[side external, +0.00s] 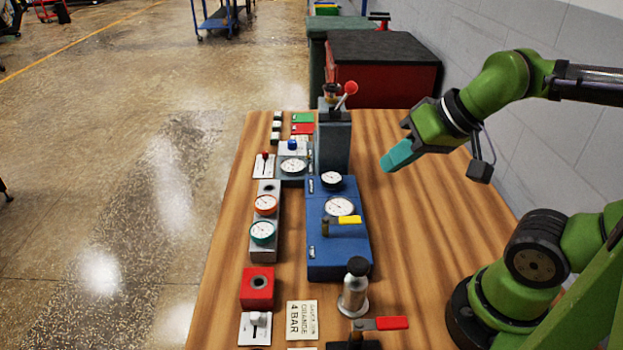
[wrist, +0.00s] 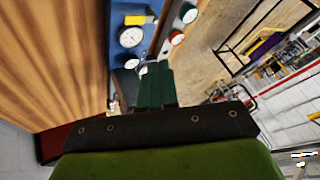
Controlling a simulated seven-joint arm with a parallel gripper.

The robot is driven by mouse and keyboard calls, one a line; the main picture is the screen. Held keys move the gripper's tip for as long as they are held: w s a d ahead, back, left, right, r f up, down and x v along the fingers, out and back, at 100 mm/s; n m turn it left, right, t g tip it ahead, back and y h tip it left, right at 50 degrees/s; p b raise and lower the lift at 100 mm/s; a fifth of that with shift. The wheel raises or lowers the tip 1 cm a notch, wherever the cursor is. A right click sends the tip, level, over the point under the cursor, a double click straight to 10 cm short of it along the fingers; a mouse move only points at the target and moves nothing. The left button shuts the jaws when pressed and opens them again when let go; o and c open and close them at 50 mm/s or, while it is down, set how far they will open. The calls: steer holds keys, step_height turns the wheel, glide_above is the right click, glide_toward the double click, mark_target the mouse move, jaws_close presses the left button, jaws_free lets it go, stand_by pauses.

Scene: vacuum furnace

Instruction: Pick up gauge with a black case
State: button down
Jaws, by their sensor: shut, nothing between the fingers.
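A small gauge with a white face and a black case (side external: 331,179) sits at the far end of the blue panel (side external: 322,255). A larger white-faced gauge (side external: 340,206) sits nearer on the same panel, and its rim colour is hard to tell. In the wrist view, white dials on the blue panel show at upper left, one (wrist: 127,37) beside a yellow handle. My gripper (side external: 388,164) has teal fingers, shut and empty, in the air to the right of the panel. The fingers also show in the wrist view (wrist: 155,82).
An orange gauge (side external: 265,204) and a teal gauge (side external: 263,233) stand in a grey holder left of the panel. A grey column with a red-knobbed lever (side external: 334,140) stands behind. A silver valve (side external: 354,290) stands in front. The table's right side is clear.

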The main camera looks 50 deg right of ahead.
steer(key=shift+c, duration=1.2)
jaws_free()
steer(key=n+g+h, duration=0.2)
steer(key=n+g, duration=0.2)
steer(key=g, duration=0.3)
glide_above(332, 177)
steer(key=f, duration=0.2)
step_height(332, 177, down, 16)
steer(key=shift+f, duration=0.25)
